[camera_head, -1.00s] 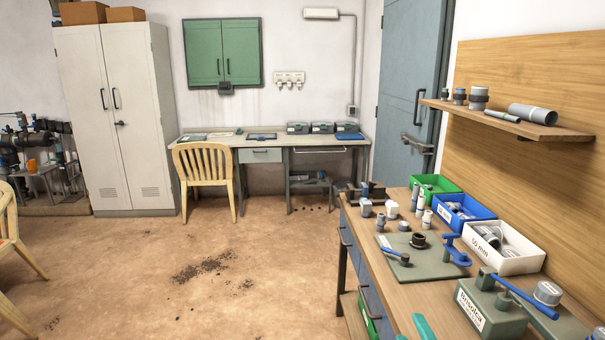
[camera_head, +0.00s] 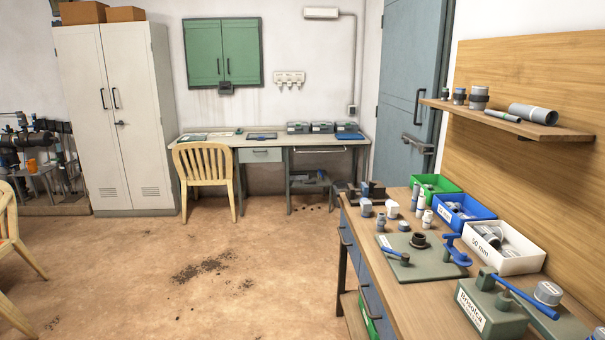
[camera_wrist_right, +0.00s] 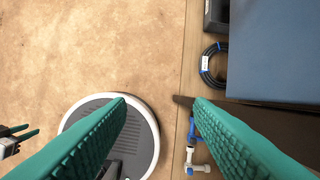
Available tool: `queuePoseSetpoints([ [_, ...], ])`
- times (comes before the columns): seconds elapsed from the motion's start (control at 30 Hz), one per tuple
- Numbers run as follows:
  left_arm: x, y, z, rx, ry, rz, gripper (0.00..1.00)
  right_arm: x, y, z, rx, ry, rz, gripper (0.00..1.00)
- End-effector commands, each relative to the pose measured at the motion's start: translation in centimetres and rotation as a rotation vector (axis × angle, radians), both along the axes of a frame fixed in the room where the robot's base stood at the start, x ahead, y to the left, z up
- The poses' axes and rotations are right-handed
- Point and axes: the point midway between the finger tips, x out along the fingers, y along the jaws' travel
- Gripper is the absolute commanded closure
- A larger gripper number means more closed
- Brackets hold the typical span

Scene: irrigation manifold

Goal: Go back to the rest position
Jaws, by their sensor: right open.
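My right gripper (camera_wrist_right: 161,102) shows in the right wrist view as two long teal fingers set wide apart, with nothing between them. It points down over the floor beside the workbench edge. It is not in the head view. At the left edge of the right wrist view is a small dark part with teal strips, which looks like my left gripper (camera_wrist_right: 20,134). It is too small and cut off to tell its jaws. The workbench (camera_head: 440,287) stands at the right of the head view.
The bench holds a green bin (camera_head: 446,181), a blue bin (camera_head: 484,212), a white bin (camera_head: 518,263), fittings and a labelled tool block (camera_head: 485,315). A shelf (camera_head: 530,126) juts above. A wooden chair (camera_head: 207,163) stands farther back. The middle floor (camera_head: 150,265) is free.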

Motion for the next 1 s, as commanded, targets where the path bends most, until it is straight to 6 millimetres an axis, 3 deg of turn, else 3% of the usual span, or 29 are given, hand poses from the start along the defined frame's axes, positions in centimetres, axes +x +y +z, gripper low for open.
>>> queuePoseSetpoints([
  [0.13,0.0,0.0,0.0,0.0,0.0,0.0,0.64,-0.4,0.1,-6.6,-0.003,0.032,0.006,0.53],
  [0.27,0.0,0.0,0.0,0.0,0.0,0.0,0.64,-2.1,-0.1,-13.7,-0.006,0.064,0.012,0.53],
  [0.4,0.0,0.0,0.0,0.0,0.0,0.0,0.64,-5.7,-0.7,-20.8,-0.012,0.099,0.02,0.53],
  [0.53,0.0,0.0,0.0,0.0,0.0,0.0,0.64,-10.1,-1.4,-26.1,-0.015,0.128,0.028,0.53],
  [0.7,0.0,0.0,0.0,0.0,0.0,0.0,0.64,-15.7,-2.5,-30.2,-0.02,0.159,0.035,0.53],
  [0.8,0.0,0.0,0.0,0.0,0.0,0.0,0.64,-17.9,-2.9,-31.3,-0.022,0.169,0.038,0.53],
  [1.0,0.0,0.0,0.0,0.0,0.001,0.0,0.64,-19.5,-3.2,-31.9,-0.023,0.174,0.041,0.53],
])
